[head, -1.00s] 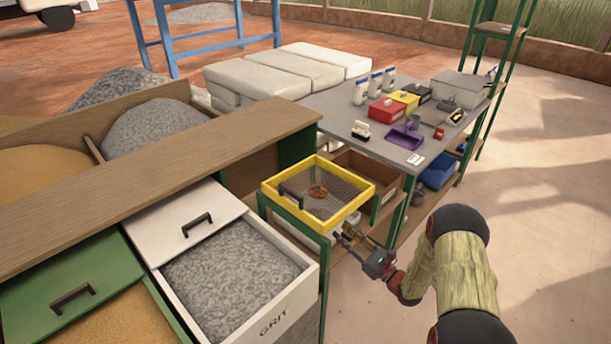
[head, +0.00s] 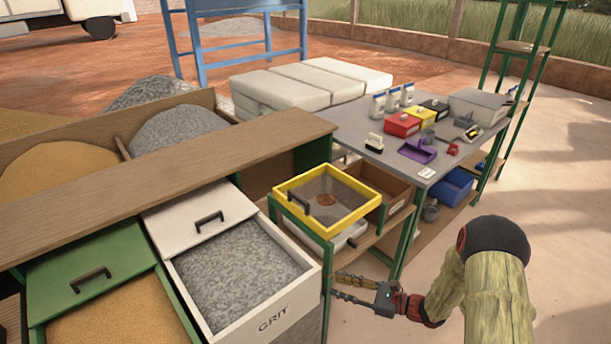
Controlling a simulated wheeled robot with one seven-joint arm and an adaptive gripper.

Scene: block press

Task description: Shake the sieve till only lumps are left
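The sieve (head: 331,233) is a square yellow frame with a mesh bottom and a dark handle on its left side. It sits level on a green-legged stand beside the grit drawer. A small brown patch of lumps (head: 327,200) lies near the middle of the mesh; the rest of the mesh looks bare. My gripper (head: 340,285) is below and in front of the sieve, apart from it. Its two fingers point left with a gap between them, and nothing shows between them. What lies directly under the mesh is mostly hidden.
The open grit drawer (head: 300,310) stands left of my gripper, with a sand drawer (head: 120,320) beyond it. A grey table (head: 350,122) behind holds boxes, bottles and a purple tray (head: 417,152). Free floor (head: 560,230) lies to the right.

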